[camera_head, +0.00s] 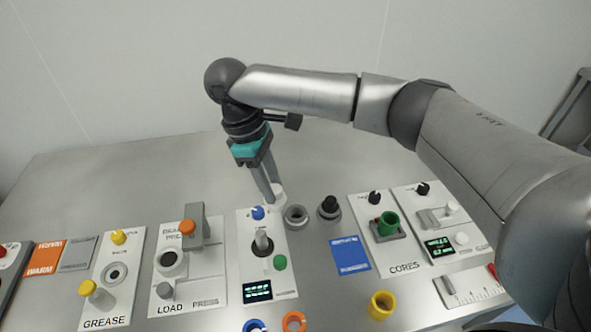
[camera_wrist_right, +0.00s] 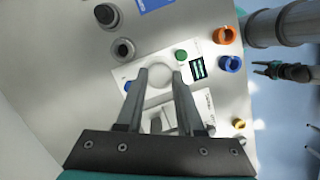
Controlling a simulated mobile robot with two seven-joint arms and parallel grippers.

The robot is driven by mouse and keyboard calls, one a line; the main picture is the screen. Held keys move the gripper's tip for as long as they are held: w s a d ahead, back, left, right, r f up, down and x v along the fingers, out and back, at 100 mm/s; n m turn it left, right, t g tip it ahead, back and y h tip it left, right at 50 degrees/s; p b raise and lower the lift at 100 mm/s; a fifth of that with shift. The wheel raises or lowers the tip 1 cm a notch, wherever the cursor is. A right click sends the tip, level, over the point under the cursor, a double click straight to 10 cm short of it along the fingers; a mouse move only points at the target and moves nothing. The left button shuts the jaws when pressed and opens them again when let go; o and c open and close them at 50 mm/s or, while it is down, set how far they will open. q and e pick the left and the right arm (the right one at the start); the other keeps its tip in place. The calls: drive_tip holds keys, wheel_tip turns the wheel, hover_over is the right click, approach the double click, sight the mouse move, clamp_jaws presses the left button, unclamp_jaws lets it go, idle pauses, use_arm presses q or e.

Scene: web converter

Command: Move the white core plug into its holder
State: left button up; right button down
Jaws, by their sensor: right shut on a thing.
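My right gripper (camera_head: 274,194) is shut on the white core plug (camera_head: 279,190), above the panel behind the blue knob. In the right wrist view the plug (camera_wrist_right: 158,72) shows as a pale round top between the two fingertips. An open grey ring holder (camera_head: 296,215) stands just to the right of the plug, apart from it; it also shows in the wrist view (camera_wrist_right: 123,48). Beside it is a similar holder with a black plug (camera_head: 329,206). I cannot tell which holder is the white plug's. A dark gripper, probably my left (camera_wrist_right: 268,71), shows at the wrist view's right edge.
A panel with a blue knob (camera_head: 257,213), a grey post (camera_head: 262,244) and a green button (camera_head: 280,262) lies below the gripper. The CORES panel (camera_head: 402,255) with a green cup is to the right. A blue card (camera_head: 350,256) lies between. The table behind is clear.

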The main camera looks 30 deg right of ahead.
drive_tip(key=w+d+f+n+t+p, duration=0.2)
drive_tip(key=d+f+n+p, duration=0.1)
drive_tip(key=n, duration=0.5)
drive_tip(key=w+d+f+n+t+p, duration=0.1)
drive_tip(key=w+d+f+n+p, duration=0.2)
drive_tip(key=n, duration=0.6)
drive_tip(key=shift+w+d+f+t+p, duration=0.25)
drive_tip(key=shift+d+f+t+p, duration=0.15)
drive_tip(key=shift+d+p, duration=0.5)
wheel_tip(320, 180, down, 6)
drive_tip(key=b, duration=0.3)
drive_tip(key=shift+r, duration=0.2)
drive_tip(key=shift+p, duration=0.6)
idle(0.9)
drive_tip(key=shift+f+b, duration=1.6)
drive_tip(key=shift+f, duration=0.6)
idle(0.7)
